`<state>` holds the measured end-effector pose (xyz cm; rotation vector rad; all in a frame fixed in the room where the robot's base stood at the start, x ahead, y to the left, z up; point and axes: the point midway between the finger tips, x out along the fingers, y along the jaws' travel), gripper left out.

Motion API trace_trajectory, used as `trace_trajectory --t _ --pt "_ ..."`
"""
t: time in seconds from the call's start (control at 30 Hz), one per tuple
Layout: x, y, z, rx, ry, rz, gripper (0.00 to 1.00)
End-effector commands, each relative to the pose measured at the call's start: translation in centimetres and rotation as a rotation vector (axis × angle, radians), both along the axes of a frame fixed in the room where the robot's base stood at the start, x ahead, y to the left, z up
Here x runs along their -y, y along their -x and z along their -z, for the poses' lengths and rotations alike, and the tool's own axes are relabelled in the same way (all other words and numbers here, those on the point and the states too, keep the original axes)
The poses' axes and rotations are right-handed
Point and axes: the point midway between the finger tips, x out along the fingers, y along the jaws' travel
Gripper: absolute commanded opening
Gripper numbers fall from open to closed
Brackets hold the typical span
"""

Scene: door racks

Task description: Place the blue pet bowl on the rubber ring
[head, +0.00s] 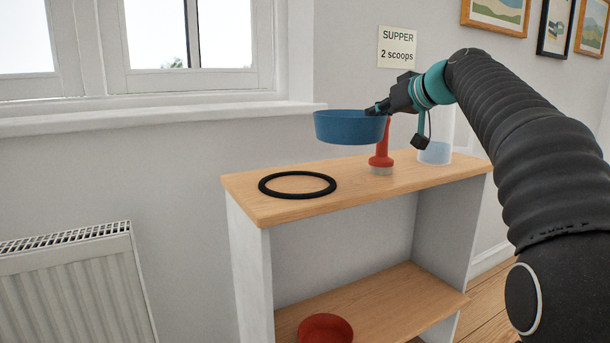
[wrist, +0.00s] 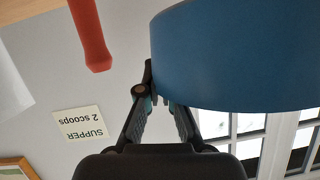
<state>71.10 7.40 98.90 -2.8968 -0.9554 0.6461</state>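The blue pet bowl (head: 347,128) is held upright in the air above the wooden shelf top. My gripper (head: 380,108) is shut on the bowl's right-hand rim; in the wrist view the blue bowl (wrist: 240,55) fills the upper right, at the fingers (wrist: 160,90). The black rubber ring (head: 297,185) lies flat on the left part of the shelf top, empty. The bowl is above the ring's level and appears somewhat to its right. The fingertips on the rim are partly hidden by the bowl.
A red-handled brush (head: 381,158) stands on the shelf top, with a clear container (head: 435,152) behind my gripper. A red bowl (head: 325,328) sits on the lower shelf. A radiator (head: 75,285) and windowsill (head: 160,118) are at left. A supper note (head: 397,47) hangs on the wall.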

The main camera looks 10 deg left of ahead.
Motion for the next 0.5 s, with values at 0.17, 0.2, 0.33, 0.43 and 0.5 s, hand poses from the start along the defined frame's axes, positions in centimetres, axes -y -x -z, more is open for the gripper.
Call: trace_trajectory --t 0.17,0.2,0.33,0.43,0.5 --pt "-2.9 0.0 1.7 -0.001 -0.001 -0.006 0.00" --pt "-3.7 -0.1 2.2 -0.001 -0.001 -0.007 0.00" --pt "-6.3 -0.4 3.8 -0.001 0.000 -0.007 0.00" --pt "-8.2 -0.5 4.9 -0.002 -0.001 -0.007 0.00" --pt "-9.4 -0.6 5.6 -0.002 0.000 -0.005 0.00"
